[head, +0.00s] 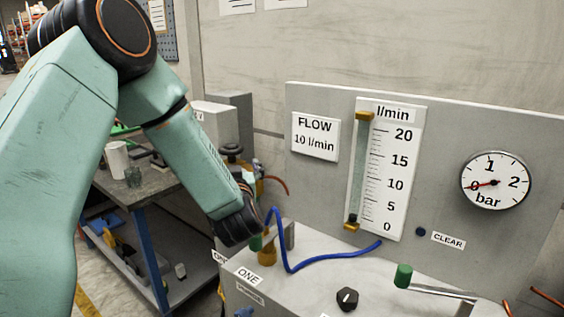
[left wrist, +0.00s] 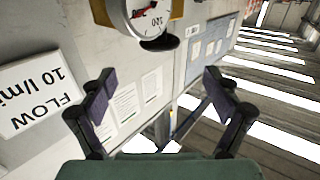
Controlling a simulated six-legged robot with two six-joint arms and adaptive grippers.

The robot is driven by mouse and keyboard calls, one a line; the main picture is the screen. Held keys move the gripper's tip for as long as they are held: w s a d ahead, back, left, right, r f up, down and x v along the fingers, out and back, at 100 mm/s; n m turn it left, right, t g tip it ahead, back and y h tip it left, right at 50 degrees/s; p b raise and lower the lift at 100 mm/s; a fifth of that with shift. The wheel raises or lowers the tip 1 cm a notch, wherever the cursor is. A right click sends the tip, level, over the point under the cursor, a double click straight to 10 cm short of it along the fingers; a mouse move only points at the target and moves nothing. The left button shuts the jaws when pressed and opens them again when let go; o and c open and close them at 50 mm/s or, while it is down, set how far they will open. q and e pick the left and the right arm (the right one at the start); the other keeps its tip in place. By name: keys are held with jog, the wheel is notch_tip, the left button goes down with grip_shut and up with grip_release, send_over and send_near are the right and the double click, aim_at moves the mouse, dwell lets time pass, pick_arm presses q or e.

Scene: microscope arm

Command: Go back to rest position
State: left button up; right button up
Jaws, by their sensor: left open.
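My left arm comes in from the left in the head view and bends down to a dark wrist joint beside the grey bench unit. Its fingers cannot be made out clearly there. In the left wrist view my left gripper (left wrist: 163,100) is open, with its two dark fingers wide apart and nothing between them. Beyond the fingers are a wall and posted sheets. My right gripper is in neither view.
A panel (head: 320,190) carries a FLOW sign (head: 315,137), a flow tube scale (head: 390,165) and a bar gauge (head: 495,181). A blue hose (head: 325,254), green-tipped lever (head: 403,275) and black knob (head: 347,299) are at the unit. A round gauge (left wrist: 147,15) shows in the wrist view.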

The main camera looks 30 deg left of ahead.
aim_at(231, 147)
pick_arm(q)
jog(key=shift+w, duration=0.1)
jog(key=x, duration=1.2)
jog(key=shift+f, duration=0.1)
jog(key=shift+d, duration=0.15)
